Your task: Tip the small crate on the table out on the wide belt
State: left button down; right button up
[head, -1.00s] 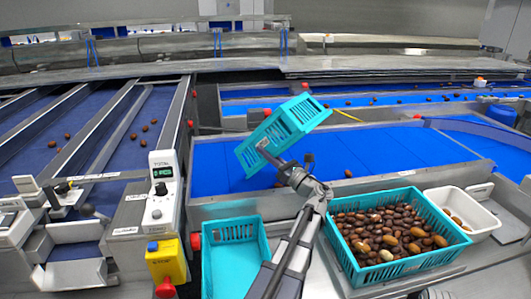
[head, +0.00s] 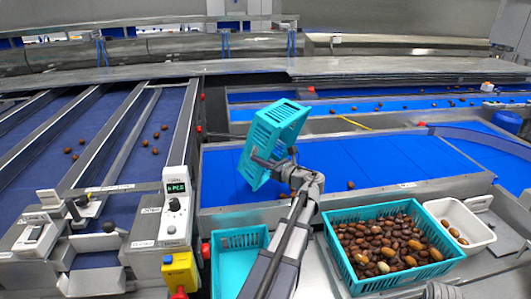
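The small teal crate (head: 285,116) is up in the air over the near left part of the wide blue belt (head: 385,158), steeply tilted. My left gripper (head: 266,162) is shut on its lower edge, and the arm reaches up from the bottom of the view. The inside of the crate is mostly turned away, so I cannot tell whether dates are in it. My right gripper is not in view.
On the table stand a teal crate (head: 217,264) with no dates visible, a larger teal crate (head: 340,276) full of dates, and a white tub (head: 485,236) with a few dates. A control post (head: 176,205) and yellow box (head: 180,272) stand left.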

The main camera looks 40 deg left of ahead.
pick_arm(q)
jog(key=s+a+r+n+h+p, duration=0.1)
jog(key=a+r+h+p, duration=0.2)
jog(key=a+h+p, duration=1.35)
notch_tip(320, 180, down, 6)
jog(key=t+h+b, duration=0.1)
jog(key=h, duration=0.4)
jog(key=shift+s+d+t, duration=0.4)
jog(key=shift+h, duration=0.25)
